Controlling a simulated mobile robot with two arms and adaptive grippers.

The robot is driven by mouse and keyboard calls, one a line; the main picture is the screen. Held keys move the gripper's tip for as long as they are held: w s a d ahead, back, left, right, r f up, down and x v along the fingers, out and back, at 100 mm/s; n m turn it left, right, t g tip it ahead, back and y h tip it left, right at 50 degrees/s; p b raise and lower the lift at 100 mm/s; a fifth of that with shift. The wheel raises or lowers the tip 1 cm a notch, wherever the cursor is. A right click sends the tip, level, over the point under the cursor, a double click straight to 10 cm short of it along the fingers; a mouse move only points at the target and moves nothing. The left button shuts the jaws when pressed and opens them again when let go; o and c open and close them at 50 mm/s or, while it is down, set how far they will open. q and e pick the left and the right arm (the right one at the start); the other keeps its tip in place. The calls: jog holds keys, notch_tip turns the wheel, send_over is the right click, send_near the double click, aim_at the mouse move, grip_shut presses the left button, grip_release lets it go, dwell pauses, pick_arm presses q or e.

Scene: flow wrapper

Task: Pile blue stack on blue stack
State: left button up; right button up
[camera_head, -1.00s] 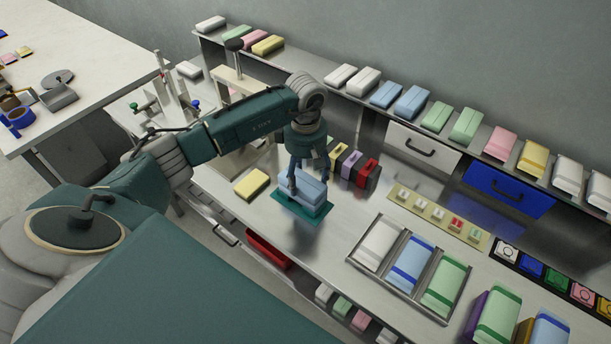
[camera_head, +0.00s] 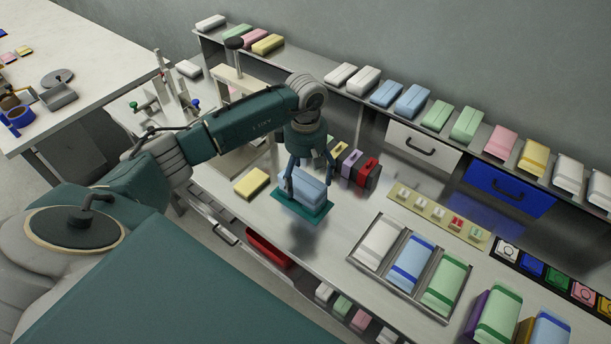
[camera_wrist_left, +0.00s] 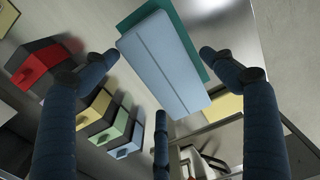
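A light blue stack (camera_head: 309,187) stands on a teal mat (camera_head: 316,213) on the steel bench. In the left wrist view the blue stack (camera_wrist_left: 165,65) shows a lengthwise line along its top, and the teal mat (camera_wrist_left: 190,28) shows at its edge. I cannot tell where one blue stack ends and another begins. My left gripper (camera_head: 309,172) is above the stack with its fingers spread around it. In the wrist view the left gripper's fingertips (camera_wrist_left: 158,55) are apart from the stack's sides, with narrow gaps. My right gripper is not in view.
A yellow block (camera_head: 251,184) lies left of the mat. Dark blocks with yellow, purple and red faces (camera_head: 356,167) stand close behind it. A tray (camera_head: 350,258) holds white, blue and green packs to the right. A shelf (camera_head: 330,86) of packs runs along the back.

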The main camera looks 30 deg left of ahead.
pick_arm(q)
jog(key=shift+r, duration=0.2)
notch_tip(320, 180, up, 12)
jog(key=shift+f, duration=0.2)
dwell(0.3)
